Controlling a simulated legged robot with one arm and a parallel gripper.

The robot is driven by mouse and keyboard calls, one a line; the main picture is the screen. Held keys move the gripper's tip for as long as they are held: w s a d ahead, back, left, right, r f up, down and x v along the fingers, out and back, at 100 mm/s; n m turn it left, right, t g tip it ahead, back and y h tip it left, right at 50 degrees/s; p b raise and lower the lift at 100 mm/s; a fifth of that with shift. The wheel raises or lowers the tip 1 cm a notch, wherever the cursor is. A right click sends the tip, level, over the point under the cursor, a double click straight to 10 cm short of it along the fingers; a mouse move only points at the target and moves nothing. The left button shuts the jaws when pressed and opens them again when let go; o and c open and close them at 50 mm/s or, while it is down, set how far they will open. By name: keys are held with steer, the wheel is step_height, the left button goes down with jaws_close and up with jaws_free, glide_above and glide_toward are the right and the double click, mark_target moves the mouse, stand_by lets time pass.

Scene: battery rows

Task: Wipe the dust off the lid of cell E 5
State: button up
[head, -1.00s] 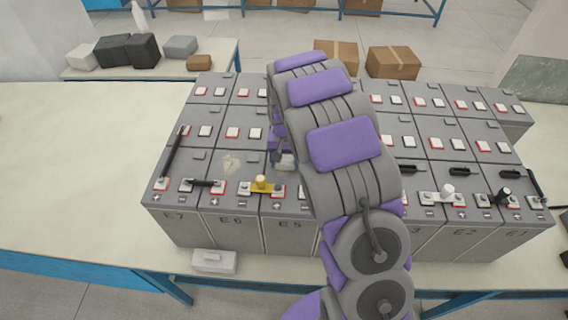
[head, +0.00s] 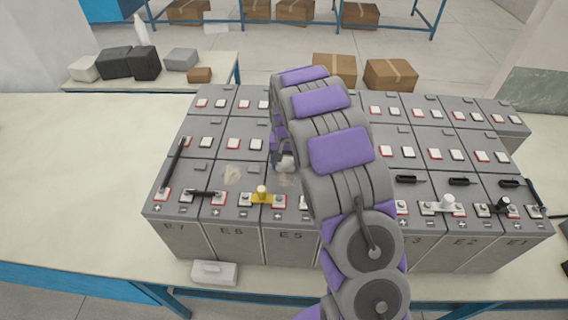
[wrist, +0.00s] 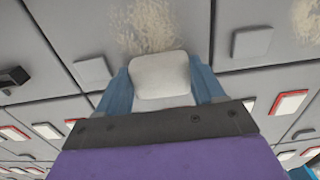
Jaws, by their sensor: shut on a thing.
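Cell E 5 (head: 291,237) is a grey battery cell in the front row, between E 6 and a cell hidden by my arm. A pale dust patch (head: 287,180) shows on its lid, partly hidden by my arm. My gripper (head: 284,160) is over the rear part of that lid. In the wrist view my gripper (wrist: 160,88) is shut on a white wiping pad (wrist: 160,74) between blue fingers. A dust patch (wrist: 150,25) lies just beyond the pad in that view. I cannot tell whether the pad touches the lid.
Another dust patch (head: 232,174) is on the E 6 lid. A yellow link (head: 262,197) with a knob bridges terminals at the front of E 6 and E 5. Black handles (head: 205,193) and other links stand along the front row. A white block (head: 214,272) lies on the bench before the cells.

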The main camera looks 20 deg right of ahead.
mark_target(284, 192)
steer(key=shift+s+f, duration=0.1)
steer(key=shift+s, duration=0.05)
steer(key=shift+s+b, duration=0.4)
steer(key=shift+s, duration=0.3)
steer(key=shift+s+a+b, duration=0.15)
steer(key=shift+s+a, duration=0.15)
steer(key=shift+s, duration=0.4)
steer(key=shift+s+a+b, duration=0.2)
steer(key=shift+s+a, duration=0.1)
steer(key=shift+s, duration=0.35)
steer(key=shift+s+a+b, duration=0.15)
steer(key=shift+s+a, duration=0.15)
steer(key=shift+s, duration=0.4)
steer(key=shift+s+a+f+b, duration=0.1)
steer(key=shift+s+a+b, duration=0.1)
steer(key=shift+s, duration=0.6)
steer(key=shift+s+a+b, duration=0.2)
steer(key=shift+s, duration=0.6)
